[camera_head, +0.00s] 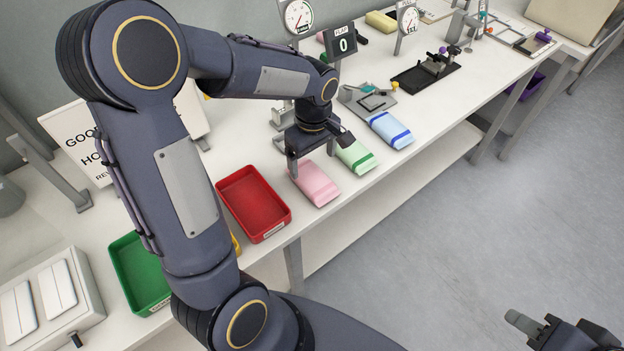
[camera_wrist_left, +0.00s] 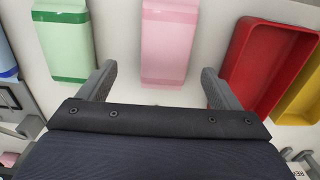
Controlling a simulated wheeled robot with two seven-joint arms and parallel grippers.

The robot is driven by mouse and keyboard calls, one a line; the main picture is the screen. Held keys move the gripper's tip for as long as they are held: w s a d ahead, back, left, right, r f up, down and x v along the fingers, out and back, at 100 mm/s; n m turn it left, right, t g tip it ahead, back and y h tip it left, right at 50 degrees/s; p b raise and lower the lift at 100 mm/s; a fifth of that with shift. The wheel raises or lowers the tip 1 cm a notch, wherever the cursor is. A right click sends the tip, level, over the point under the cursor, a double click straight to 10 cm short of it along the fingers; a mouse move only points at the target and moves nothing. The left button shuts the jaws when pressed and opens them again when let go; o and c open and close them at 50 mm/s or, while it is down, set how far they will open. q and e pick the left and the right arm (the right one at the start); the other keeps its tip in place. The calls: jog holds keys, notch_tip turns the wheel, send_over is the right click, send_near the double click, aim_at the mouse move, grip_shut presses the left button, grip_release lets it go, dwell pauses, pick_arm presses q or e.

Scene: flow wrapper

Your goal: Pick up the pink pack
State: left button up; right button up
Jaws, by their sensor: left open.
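The pink pack (camera_head: 316,184) lies flat on the white table between the red tray and the green pack. It also shows in the left wrist view (camera_wrist_left: 165,45), upper middle, between the lines of my two fingers. My left gripper (camera_head: 315,152) is over the table beside the pink pack, on its far side. In the left wrist view my left gripper (camera_wrist_left: 160,88) is open and empty, its fingers wide apart. My right gripper (camera_head: 525,325) shows at the lower right of the head view, away from the table; its jaw state is unclear.
The red tray (camera_head: 222,185) stands left of the pink pack, with a green tray (camera_head: 115,250) further left. The green pack (camera_head: 356,158) and blue pack (camera_head: 391,130) lie to the right. Dials and a counter display (camera_head: 341,42) stand behind. The floor (camera_head: 450,240) in front is clear.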

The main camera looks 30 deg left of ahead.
aim_at(312, 177)
pick_arm(q)
jog(key=f, duration=0.2)
jog(key=s+f, duration=0.1)
jog(key=f, duration=0.1)
jog(key=shift+d+f, duration=0.2)
jog(key=shift+f, duration=0.75)
jog(key=c, duration=1.1)
jog(key=shift+o, duration=0.2)
jog(key=shift+r, duration=0.15)
